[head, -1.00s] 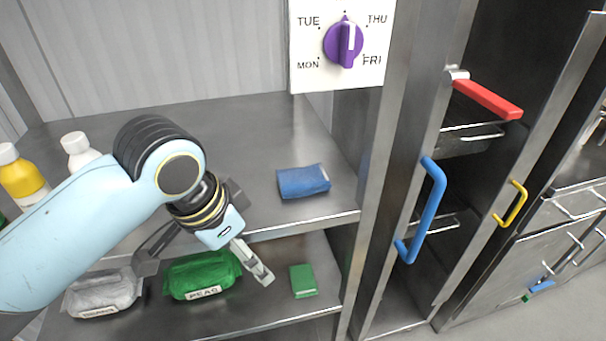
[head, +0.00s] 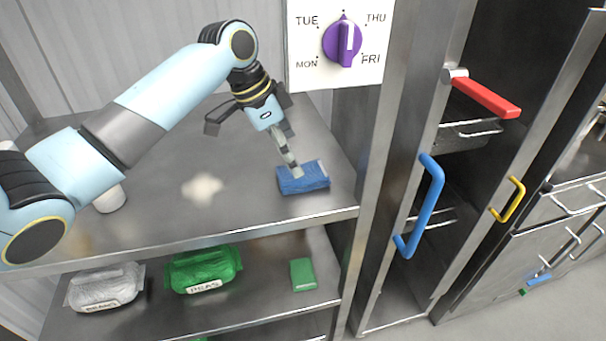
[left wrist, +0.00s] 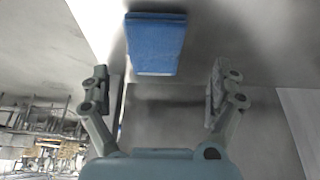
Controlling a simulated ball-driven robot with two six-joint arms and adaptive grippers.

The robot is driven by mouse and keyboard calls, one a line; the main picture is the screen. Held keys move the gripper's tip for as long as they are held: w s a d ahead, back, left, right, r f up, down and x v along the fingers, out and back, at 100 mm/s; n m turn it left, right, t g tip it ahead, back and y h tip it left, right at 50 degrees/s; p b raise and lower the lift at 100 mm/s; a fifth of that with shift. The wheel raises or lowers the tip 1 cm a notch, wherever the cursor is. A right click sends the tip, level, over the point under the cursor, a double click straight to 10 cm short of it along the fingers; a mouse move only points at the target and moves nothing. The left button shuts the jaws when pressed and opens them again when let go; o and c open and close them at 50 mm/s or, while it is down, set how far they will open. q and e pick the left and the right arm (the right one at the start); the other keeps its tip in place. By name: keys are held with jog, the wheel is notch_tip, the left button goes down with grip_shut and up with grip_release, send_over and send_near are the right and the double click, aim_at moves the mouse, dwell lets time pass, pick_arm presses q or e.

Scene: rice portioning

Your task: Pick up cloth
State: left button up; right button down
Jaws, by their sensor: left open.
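A blue folded cloth (head: 306,179) lies on the upper metal shelf near its front right corner. My left gripper (head: 253,148) is above this shelf, just to the left of the cloth, with its fingers spread and nothing between them. One finger overlaps the cloth's back left edge in the head view; I cannot tell whether it touches. In the left wrist view the cloth (left wrist: 156,43) lies ahead of the open left gripper (left wrist: 158,80), centred between the fingers and beyond their tips. My right gripper is not in view.
The lower shelf holds a green peas bag (head: 203,268), a grey bag (head: 104,288) and a green folded block (head: 303,274). A white bottle (head: 110,199) stands partly behind my arm. A metal post (head: 368,200) and a blue handle (head: 430,205) are right of the cloth.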

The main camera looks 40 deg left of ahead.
aim_at(315, 176)
pick_arm(q)
jog(key=x, duration=0.2)
jog(key=d+p+x, duration=0.1)
jog(key=x, duration=0.1)
jog(key=shift+f, duration=0.1)
jog(key=shift+w+f, duration=0.1)
jog(key=shift+f, duration=0.3)
jog(key=shift+f, duration=0.2)
dwell(0.3)
